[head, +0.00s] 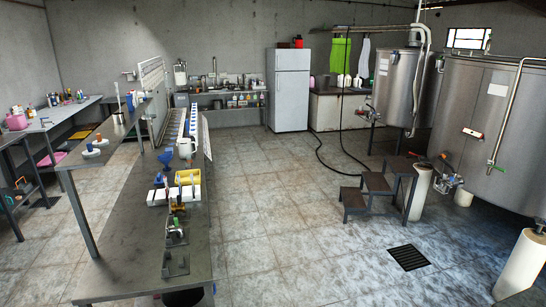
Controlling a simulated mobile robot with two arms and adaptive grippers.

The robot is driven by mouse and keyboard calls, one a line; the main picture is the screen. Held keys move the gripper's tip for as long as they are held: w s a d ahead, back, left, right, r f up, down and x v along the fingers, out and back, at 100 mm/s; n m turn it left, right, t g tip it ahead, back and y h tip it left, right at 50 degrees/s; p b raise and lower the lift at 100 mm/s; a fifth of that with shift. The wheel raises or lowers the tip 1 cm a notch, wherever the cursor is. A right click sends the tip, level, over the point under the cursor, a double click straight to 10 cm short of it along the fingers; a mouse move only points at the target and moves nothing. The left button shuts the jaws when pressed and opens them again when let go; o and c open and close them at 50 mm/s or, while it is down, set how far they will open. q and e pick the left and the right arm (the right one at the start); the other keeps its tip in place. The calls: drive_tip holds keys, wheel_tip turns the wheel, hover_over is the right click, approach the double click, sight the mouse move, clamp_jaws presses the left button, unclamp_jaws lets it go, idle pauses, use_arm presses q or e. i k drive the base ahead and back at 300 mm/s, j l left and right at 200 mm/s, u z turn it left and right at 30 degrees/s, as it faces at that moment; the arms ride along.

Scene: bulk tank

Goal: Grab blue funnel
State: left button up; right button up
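A blue funnel (166,157) is on the long dark metal bench (135,213) at the left of the head view. It is near the bench's middle, just behind and left of a white rack. It is small at this distance, so what it rests on is unclear. Neither of my grippers is in view.
A white rack with a yellow item (188,177) and a white jug (186,148) are close to the funnel. Metal fittings (175,235) lie nearer on the bench. Steps (372,191) and steel tanks (485,125) stand at right. The tiled floor (290,220) between is mostly clear.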

sight(166, 163)
drive_tip(key=i+l+z, duration=0.2)
drive_tip(key=i+z, duration=0.15)
drive_tip(key=i, duration=0.35)
drive_tip(key=i+z, duration=0.3)
drive_tip(key=i, duration=0.35)
drive_tip(key=i+j+u, duration=0.1)
drive_tip(key=i+u, duration=0.2)
drive_tip(key=i, duration=0.2)
drive_tip(key=i+u, duration=0.3)
drive_tip(key=i, duration=0.2)
drive_tip(key=i+l+u, duration=0.15)
drive_tip(key=i+u, duration=0.15)
drive_tip(key=i, duration=0.2)
drive_tip(key=i+l+u, duration=0.35)
drive_tip(key=i, duration=0.15)
